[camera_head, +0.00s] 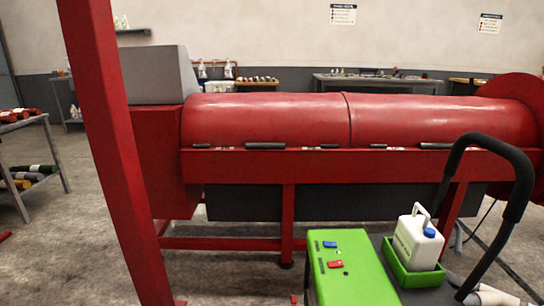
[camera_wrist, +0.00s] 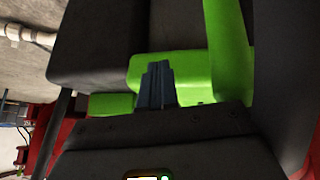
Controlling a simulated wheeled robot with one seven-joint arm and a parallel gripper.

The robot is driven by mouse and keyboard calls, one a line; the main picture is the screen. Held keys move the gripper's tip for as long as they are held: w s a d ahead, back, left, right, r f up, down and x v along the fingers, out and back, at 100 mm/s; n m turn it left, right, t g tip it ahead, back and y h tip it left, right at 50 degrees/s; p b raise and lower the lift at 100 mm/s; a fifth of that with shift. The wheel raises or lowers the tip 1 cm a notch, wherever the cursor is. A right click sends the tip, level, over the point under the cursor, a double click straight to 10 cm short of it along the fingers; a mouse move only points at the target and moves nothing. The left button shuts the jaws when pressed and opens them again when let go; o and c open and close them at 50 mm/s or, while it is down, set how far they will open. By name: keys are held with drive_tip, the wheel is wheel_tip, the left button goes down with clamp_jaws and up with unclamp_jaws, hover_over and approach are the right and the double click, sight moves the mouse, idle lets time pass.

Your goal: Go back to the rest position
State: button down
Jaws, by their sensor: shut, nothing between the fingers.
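My gripper (camera_wrist: 155,80) shows in the wrist view as two dark blue-grey fingers close together. It is shut and empty. Behind the fingers are bright green panels (camera_wrist: 228,50) and a dark grey body (camera_wrist: 100,45). They look like parts of the green and dark cart, but I cannot tell how far the fingertips are from them. My gripper does not show in the head view.
The cart's green panel (camera_head: 345,275) carries blue and red switches. A white jug (camera_head: 416,240) with a blue cap stands in its green tray (camera_head: 410,273), beside a black handle (camera_head: 510,165). A long red machine (camera_head: 265,120) lies beyond. Open floor (camera_head: 60,235) shows left.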

drive_tip(key=s+f+t, duration=0.2)
drive_tip(key=s, duration=0.8)
drive_tip(key=s+a+r+t, duration=0.1)
drive_tip(key=s+r, duration=0.2)
drive_tip(key=s, duration=0.4)
drive_tip(key=s+a+r+n+t+y, duration=0.1)
drive_tip(key=s+r, duration=0.1)
drive_tip(key=s, duration=0.5)
drive_tip(key=s+a+r+t, duration=0.1)
drive_tip(key=s+a+r, duration=0.15)
drive_tip(key=s, duration=0.45)
drive_tip(key=s+a+r+t, duration=0.3)
drive_tip(key=s+r, duration=0.8)
drive_tip(key=r, duration=0.5)
wheel_tip(320, 180, up, 14)
drive_tip(key=p, duration=1.3)
drive_tip(key=shift+s+d+r+m+y+p, duration=0.2)
drive_tip(key=shift+r+m+y+p, duration=0.1)
drive_tip(key=shift+m+p, duration=0.1)
